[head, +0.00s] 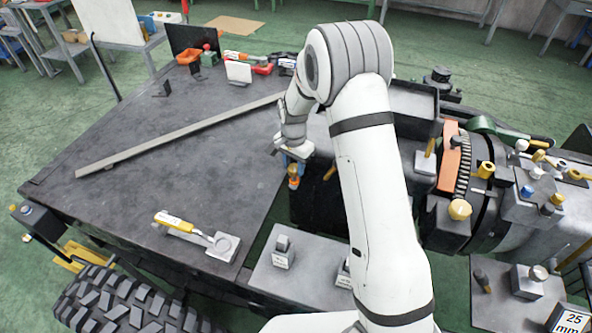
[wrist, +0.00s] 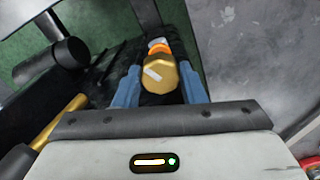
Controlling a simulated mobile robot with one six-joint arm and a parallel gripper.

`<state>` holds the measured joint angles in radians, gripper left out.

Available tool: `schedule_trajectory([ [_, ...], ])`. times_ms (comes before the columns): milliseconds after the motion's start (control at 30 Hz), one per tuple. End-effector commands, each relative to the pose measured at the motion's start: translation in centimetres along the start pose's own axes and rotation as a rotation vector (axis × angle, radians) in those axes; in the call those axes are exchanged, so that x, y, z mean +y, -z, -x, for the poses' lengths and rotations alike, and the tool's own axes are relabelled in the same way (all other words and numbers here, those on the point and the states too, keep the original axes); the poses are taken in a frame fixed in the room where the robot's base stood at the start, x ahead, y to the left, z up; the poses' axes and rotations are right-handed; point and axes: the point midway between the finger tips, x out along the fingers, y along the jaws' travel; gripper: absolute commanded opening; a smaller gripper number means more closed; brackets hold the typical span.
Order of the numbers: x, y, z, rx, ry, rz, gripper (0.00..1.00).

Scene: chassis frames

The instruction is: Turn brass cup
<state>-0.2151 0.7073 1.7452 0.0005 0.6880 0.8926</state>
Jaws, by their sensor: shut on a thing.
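The brass cup (wrist: 158,78) shows in the wrist view as a faceted gold piece with a white mark on its face. An orange band and a pale part show behind it. My gripper (wrist: 159,88) has its two blue fingers on either side of the cup and is shut on it. In the head view my gripper (head: 297,154) points down at the right edge of the dark deck, with the cup (head: 293,183) small below it. What lies under the cup is mostly hidden.
A long grey bar (head: 180,133) lies across the dark deck (head: 110,185). A yellow-handled tool (head: 180,223) lies near its front edge. Machinery with brass knobs (head: 460,209) stands at right. In the wrist view a brass rod (wrist: 58,122) and a dark knob (wrist: 70,52) are close on the left.

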Motion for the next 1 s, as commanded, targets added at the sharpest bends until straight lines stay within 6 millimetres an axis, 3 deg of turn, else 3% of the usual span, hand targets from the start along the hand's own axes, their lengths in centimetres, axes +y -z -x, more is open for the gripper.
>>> schedule_trajectory([
  [400,0.2,0.1,-0.11,0.0,-0.003,-0.178,0.14],
  [933,0.29,0.13,-0.06,-0.001,-0.005,-0.2,0.14],
  [967,0.3,0.14,-0.06,-0.001,-0.005,-0.2,0.38],
  [1000,0.3,0.13,-0.06,-0.001,-0.005,-0.2,0.42],
])
